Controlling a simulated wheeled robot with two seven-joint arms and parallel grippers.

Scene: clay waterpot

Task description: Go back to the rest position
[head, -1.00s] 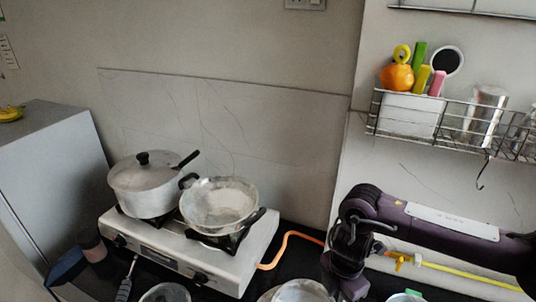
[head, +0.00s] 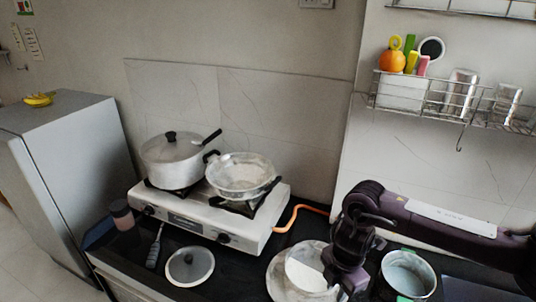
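My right arm comes in from the right edge in the head view and bends down, with the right gripper (head: 345,284) at its lower end, near the bottom of the picture. The gripper is just right of a white pot (head: 302,269) on a round pale plate or lid (head: 276,275), and overlaps the pot's right side in the picture. I cannot tell whether they touch. The fingers are dark and partly hidden, so their opening does not show. My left gripper is not in view.
A white gas stove (head: 193,216) holds a lidded pot (head: 178,165) and a wok-like pan (head: 240,172). A glass lid (head: 189,267) lies in front. A metal pot (head: 407,275) stands right of my gripper. A wire rack (head: 440,105) hangs above. A grey fridge (head: 62,165) stands left.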

